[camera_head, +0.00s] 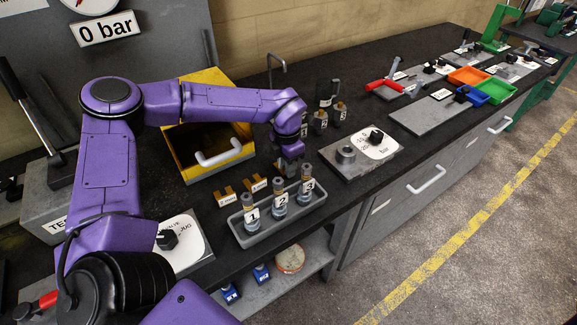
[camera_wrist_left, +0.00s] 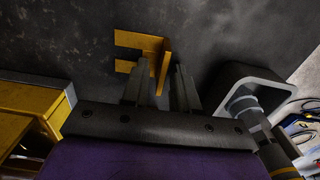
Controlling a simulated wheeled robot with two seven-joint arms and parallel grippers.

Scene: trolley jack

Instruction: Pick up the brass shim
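Two small brass shims with white labels stand on the dark bench in the head view, one on the left (camera_head: 225,197) and one on the right (camera_head: 256,184). My left gripper (camera_head: 288,166) is above the bench, just right of the right shim and behind the numbered bottles. In the left wrist view, brass forked pieces (camera_wrist_left: 142,43) lie just beyond the fingertips of my left gripper (camera_wrist_left: 160,75). The fingers are apart with a gap between them. The lower end of the brass is partly hidden by a finger. My right gripper is not in view.
A grey tray (camera_head: 248,238) with three numbered bottles stands in front of the shims. A yellow bin (camera_head: 182,160) with a white handle is behind. A grey plate with a knob (camera_head: 376,136) lies to the right. Some bare bench lies between tray and plate.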

